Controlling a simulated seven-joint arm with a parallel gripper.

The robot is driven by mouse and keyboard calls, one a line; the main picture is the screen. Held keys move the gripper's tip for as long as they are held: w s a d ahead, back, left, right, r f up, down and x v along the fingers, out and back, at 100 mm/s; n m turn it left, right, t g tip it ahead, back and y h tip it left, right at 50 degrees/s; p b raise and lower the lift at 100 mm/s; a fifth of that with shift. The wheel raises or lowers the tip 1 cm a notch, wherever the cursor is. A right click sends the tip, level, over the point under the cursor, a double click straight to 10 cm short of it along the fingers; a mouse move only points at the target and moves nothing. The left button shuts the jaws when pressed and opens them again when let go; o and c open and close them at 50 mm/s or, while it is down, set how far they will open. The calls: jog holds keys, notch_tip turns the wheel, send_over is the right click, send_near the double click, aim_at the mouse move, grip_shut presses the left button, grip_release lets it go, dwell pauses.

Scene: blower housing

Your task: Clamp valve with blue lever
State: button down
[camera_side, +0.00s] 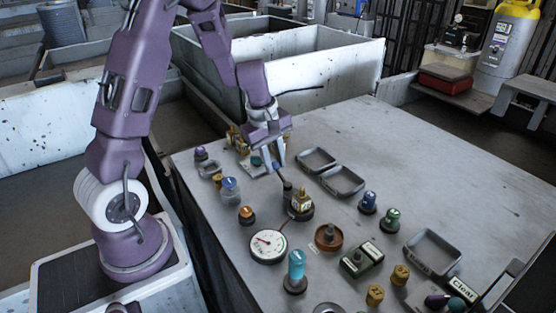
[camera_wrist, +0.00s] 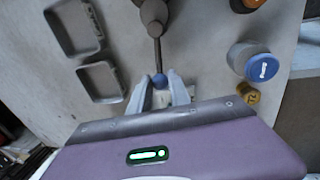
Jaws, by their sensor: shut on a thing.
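In the wrist view, a valve (camera_wrist: 154,12) with a rounded grey-brown body shows at the top. A thin dark lever runs from it to a round blue knob (camera_wrist: 160,81). The two pale fingers of my gripper (camera_wrist: 160,78) stand on either side of this knob, closed on it. In the side view, my gripper (camera_side: 279,164) points down at the middle of the table, just behind a dark-based valve with a brass-coloured part (camera_side: 301,203). The blue knob is hard to make out there among the fingers.
Two empty grey trays (camera_side: 343,181) lie right of my gripper. A blue-capped jar (camera_side: 230,188), an orange-topped knob (camera_side: 246,215), a round gauge (camera_side: 268,246) and a turquoise-topped part (camera_side: 296,268) stand nearby. The table's far right is clear.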

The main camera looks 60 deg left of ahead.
jog(key=shift+s+n, duration=0.15)
jog(key=shift+n, duration=0.15)
dwell(0.4)
jog(key=c, duration=1.2)
grip_release()
jog(key=shift+r, duration=0.15)
notch_tip(320, 180, up, 7)
jog(key=s, duration=0.1)
jog(key=shift+s, duration=0.2)
